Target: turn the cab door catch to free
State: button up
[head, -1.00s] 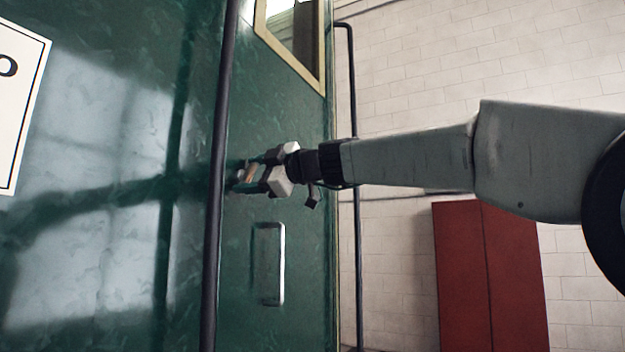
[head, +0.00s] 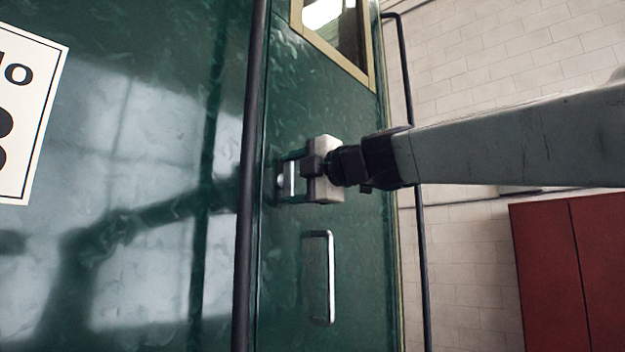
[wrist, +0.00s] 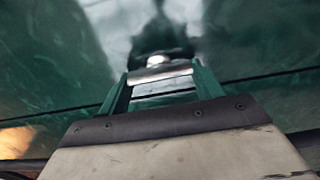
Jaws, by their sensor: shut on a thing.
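The cab door catch (head: 293,178) is a small bright metal piece on the green cab door (head: 350,255), above the door handle. My gripper (head: 285,178) is shut on it, with one finger above and one below in the head view. In the wrist view the catch (wrist: 158,72) shows as a silvery bar with a rounded knob beyond it, between the two green fingers of my gripper (wrist: 160,80). The fingers partly hide the catch, and I cannot read any mark for its position.
A chrome door handle (head: 330,278) stands out just below my gripper. A dark vertical handrail (head: 248,180) runs close on the left, and another rail (head: 417,240) stands right of the door. A red cabinet (head: 575,265) stands by the pale wall at right.

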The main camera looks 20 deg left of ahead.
dwell(0.3)
jog(key=o, duration=1.4)
jog(key=shift+w, duration=0.1)
jog(key=v, duration=0.8)
